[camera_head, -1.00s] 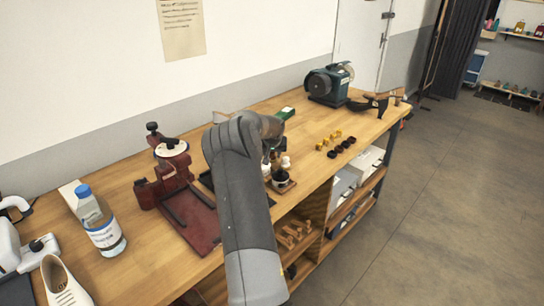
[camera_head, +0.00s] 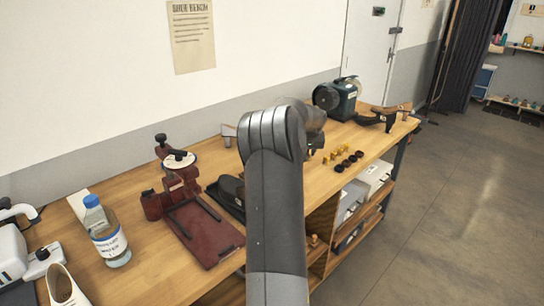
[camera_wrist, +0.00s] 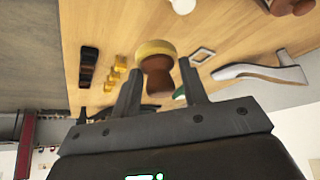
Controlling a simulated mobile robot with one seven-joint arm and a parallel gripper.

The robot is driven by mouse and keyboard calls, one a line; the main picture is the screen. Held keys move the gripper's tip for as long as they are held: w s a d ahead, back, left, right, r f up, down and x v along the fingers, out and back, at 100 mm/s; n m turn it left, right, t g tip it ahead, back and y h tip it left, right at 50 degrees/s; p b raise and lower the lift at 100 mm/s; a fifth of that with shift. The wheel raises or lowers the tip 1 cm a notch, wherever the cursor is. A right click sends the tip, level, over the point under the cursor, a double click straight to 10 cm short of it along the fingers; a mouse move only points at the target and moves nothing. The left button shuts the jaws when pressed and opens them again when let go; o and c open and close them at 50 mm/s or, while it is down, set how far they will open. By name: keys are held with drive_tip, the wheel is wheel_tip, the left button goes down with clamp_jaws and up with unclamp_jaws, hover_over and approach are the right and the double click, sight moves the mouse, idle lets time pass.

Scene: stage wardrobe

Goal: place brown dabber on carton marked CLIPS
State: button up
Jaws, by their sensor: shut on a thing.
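In the wrist view, my gripper (camera_wrist: 160,92) is shut on the brown dabber (camera_wrist: 157,70), whose brown body sits between the fingers with its yellowish pad pointing away from my palm. The dabber is above the wooden bench. In the head view, my arm hides the gripper and the dabber. Two pale cartons, a nearer one (camera_head: 350,198) and a farther one (camera_head: 375,172), stand on the shelf under the bench's right end. I cannot read their markings, so I cannot tell which is marked CLIPS.
On the bench (camera_head: 130,190) are a dark red clamp device (camera_head: 178,190), a bottle (camera_head: 108,235), a teal grinder (camera_head: 335,98) and several small yellow and black pieces (camera_head: 347,161). The wrist view also shows a pale shoe form (camera_wrist: 262,73). Open floor lies right of the bench.

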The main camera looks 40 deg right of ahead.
drive_tip(key=shift+s+r, duration=0.15)
drive_tip(key=shift+s, duration=0.1)
wheel_tip(320, 180, up, 19)
drive_tip(key=w+a+n+t+y, duration=0.1)
drive_tip(key=w+a+n, duration=0.1)
drive_tip(key=w+a, duration=1.1)
drive_tip(key=w+a+n+y, duration=0.1)
drive_tip(key=w+a+n, duration=0.1)
drive_tip(key=w+a, duration=1.05)
drive_tip(key=w+a+n+y, duration=0.1)
drive_tip(key=w+a+n, duration=0.15)
drive_tip(key=a, duration=1.95)
drive_tip(key=w+a+n+y, duration=0.1)
drive_tip(key=w+a+n, duration=0.15)
drive_tip(key=a, duration=1.95)
drive_tip(key=shift+t, duration=0.4)
drive_tip(key=f, duration=1.7)
drive_tip(key=shift+s+a, duration=0.15)
drive_tip(key=shift+a, duration=0.2)
drive_tip(key=shift+f, duration=2.05)
drive_tip(key=shift+f, duration=0.15)
